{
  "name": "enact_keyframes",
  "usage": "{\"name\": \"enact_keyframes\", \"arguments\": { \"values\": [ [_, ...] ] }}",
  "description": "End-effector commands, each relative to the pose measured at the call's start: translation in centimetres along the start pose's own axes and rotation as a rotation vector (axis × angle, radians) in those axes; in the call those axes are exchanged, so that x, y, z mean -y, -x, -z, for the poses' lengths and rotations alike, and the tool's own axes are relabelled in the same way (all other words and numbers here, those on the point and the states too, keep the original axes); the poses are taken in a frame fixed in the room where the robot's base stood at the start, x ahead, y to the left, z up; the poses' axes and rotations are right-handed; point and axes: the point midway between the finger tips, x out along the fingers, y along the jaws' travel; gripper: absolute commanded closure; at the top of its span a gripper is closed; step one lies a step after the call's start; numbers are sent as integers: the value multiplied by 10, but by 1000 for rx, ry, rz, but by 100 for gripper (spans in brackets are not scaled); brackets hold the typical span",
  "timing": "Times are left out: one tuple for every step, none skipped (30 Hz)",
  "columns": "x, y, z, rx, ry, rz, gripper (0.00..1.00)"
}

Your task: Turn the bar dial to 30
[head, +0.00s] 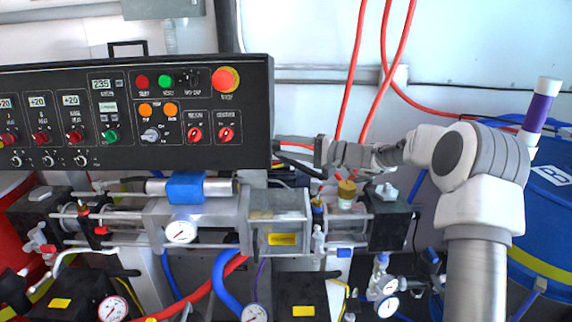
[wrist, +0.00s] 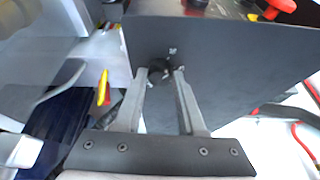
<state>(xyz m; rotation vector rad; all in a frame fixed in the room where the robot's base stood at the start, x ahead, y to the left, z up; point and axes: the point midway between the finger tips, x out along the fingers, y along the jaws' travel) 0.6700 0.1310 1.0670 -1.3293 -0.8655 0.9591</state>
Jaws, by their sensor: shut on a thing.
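The black control box (head: 100,165) has a small round black knob (wrist: 158,71) on its right side wall, which I take to be the bar dial. In the wrist view my gripper (wrist: 163,73) has one finger on each side of the knob and is shut on it. Faint pale marks show beside the knob, but no number or pointer can be read. In the head view my gripper (head: 284,152) reaches the box's right edge from the right, and the knob is hidden.
The box's front carries several red knobs, buttons and a red emergency stop (head: 226,79). Pumps and a metal block (head: 278,210) lie below. Red hoses (head: 352,70) hang behind my arm, and a blue drum (head: 550,230) stands at right.

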Motion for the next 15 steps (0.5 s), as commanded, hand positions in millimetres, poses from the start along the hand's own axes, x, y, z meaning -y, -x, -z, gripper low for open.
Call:
{"name": "enact_keyframes", "arguments": {
  "values": [
    [-9,0,1,-1,27,12,100],
    [-9,0,1,-1,42,18,100],
    [-8,0,1,0,62,26,100],
    [-8,0,1,0,75,31,100],
    [-8,0,1,0,88,36,100],
    [-8,0,1,0,106,43,100],
    [-7,0,1,0,117,48,100],
    [-7,0,1,0,127,53,100],
    [-7,0,1,0,141,58,100],
    [-7,0,1,0,150,62,100],
    [-7,0,1,0,159,65,100],
    [-6,0,1,0,169,70,100],
    [-6,0,1,0,176,73,100],
    [-6,0,0,1,182,75,100],
    [-5,0,0,1,190,79,100]
  ]
}}
